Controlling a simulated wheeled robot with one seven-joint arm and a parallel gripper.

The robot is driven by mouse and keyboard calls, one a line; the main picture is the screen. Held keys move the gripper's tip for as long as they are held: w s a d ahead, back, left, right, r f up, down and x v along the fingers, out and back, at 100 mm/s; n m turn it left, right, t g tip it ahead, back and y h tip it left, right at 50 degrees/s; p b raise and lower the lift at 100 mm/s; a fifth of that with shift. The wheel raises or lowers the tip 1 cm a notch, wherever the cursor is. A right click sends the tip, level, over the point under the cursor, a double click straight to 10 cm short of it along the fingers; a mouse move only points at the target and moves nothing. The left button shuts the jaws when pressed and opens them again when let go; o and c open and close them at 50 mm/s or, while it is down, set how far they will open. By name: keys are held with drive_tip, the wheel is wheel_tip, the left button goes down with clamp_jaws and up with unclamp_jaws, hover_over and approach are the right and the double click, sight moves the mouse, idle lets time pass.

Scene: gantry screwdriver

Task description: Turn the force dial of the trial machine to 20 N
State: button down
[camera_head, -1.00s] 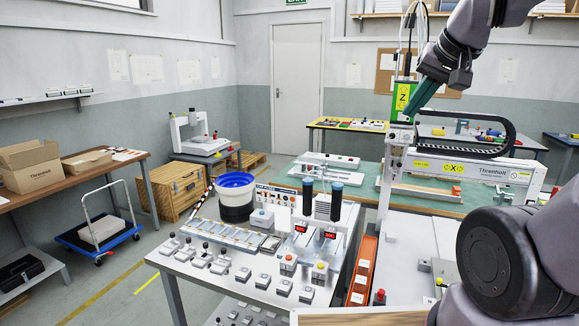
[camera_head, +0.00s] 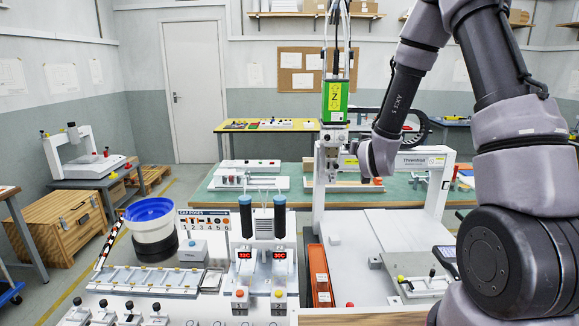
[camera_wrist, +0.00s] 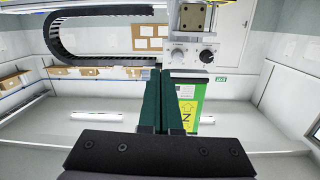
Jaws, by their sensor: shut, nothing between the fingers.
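My gripper (camera_wrist: 160,72) shows in the wrist view with its two dark green fingers shut together and nothing between them. Just beyond and right of the fingertips is a pale head plate (camera_wrist: 193,68) with a black knob (camera_wrist: 206,56) and a smaller round fitting (camera_wrist: 184,51). I cannot read any scale there, and cannot tell whether a finger touches the plate. In the head view my wrist is right of the green Z unit (camera_head: 336,97) of the gantry; the fingers are hidden. No dial marked with force or 20 N is legible.
The gantry's white bed (camera_head: 400,240) lies below the arm. Two dark screwdrivers stand over red displays (camera_head: 245,254) at the front. A blue bowl feeder (camera_head: 149,212) and a white bench machine (camera_head: 82,155) are at left. A black cable chain (camera_wrist: 75,35) crosses the wrist view.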

sight(339, 142)
drive_tip(key=w+a+f+n+t, duration=0.1)
drive_tip(key=w+f, duration=0.2)
drive_tip(key=w, duration=0.4)
drive_tip(key=shift+a+f+y, duration=0.2)
drive_tip(key=shift+a+y, duration=0.1)
drive_tip(key=shift+a, duration=0.1)
idle(0.3)
drive_tip(key=shift+a+r, duration=0.15)
drive_tip(key=shift+r, duration=0.2)
idle(0.3)
drive_tip(key=shift+a, duration=0.75)
idle(0.5)
drive_tip(key=shift+a, duration=0.1)
